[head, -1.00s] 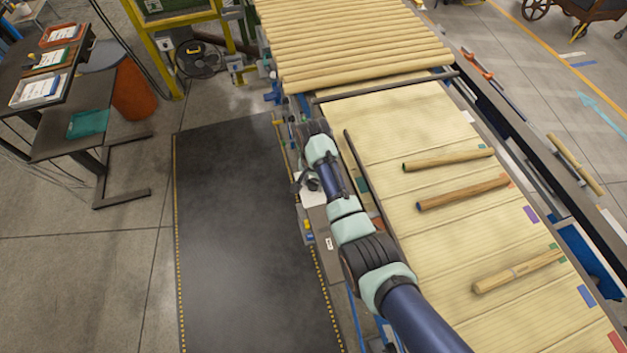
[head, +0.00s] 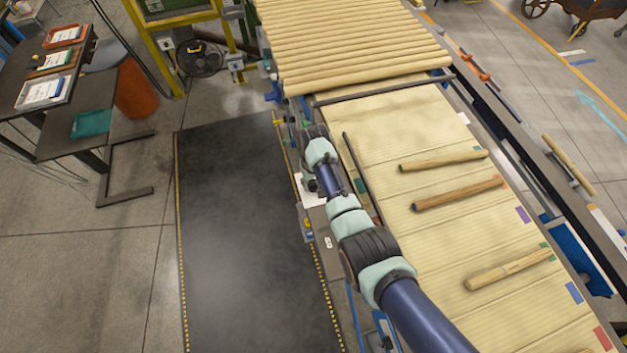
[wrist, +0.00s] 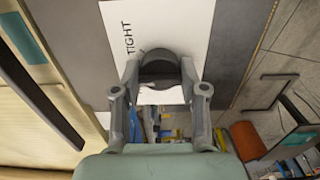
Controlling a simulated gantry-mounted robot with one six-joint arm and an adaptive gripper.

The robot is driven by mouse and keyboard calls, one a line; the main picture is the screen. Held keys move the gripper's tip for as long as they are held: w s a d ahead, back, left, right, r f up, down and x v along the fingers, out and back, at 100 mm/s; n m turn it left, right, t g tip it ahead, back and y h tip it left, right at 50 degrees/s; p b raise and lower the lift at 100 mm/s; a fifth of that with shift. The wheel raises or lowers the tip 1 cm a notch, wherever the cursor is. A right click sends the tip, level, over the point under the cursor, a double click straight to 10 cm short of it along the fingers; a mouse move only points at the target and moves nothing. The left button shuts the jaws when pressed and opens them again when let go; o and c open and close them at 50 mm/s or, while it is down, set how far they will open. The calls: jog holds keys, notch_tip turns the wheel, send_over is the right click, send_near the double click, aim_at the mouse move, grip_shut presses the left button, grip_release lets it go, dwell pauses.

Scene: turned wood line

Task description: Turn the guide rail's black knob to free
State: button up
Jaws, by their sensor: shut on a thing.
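The black knob (wrist: 159,68) sits on a white label (wrist: 170,25) in the wrist view. The word TIGHT is printed on the label to the knob's upper left; any other lettering is hidden. My gripper (wrist: 160,78) has one finger on each side of the knob and is shut on it. In the head view my gripper (head: 311,185) is small and partly hidden by my wrist, beside the white label (head: 313,195). The guide rail (head: 359,170) is a long dark bar along the belt's left edge; it seems to show at the wrist view's left (wrist: 38,88).
The pale belt (head: 400,130) carries several wooden spindles (head: 457,194) right of my arm. A dark floor mat (head: 240,240) lies clear to the left. A table with trays (head: 45,92) stands at far left.

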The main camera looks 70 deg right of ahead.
aim_at(313, 183)
jog(key=n, duration=0.4)
jog(key=shift+n+p, duration=0.3)
jog(key=shift+p, duration=0.1)
jog(key=n, duration=0.4)
jog(key=shift+p, duration=0.3)
jog(key=shift+n, duration=0.3)
jog(key=o, duration=1.1)
jog(key=shift+o, duration=0.2)
notch_tip(313, 183, up, 12)
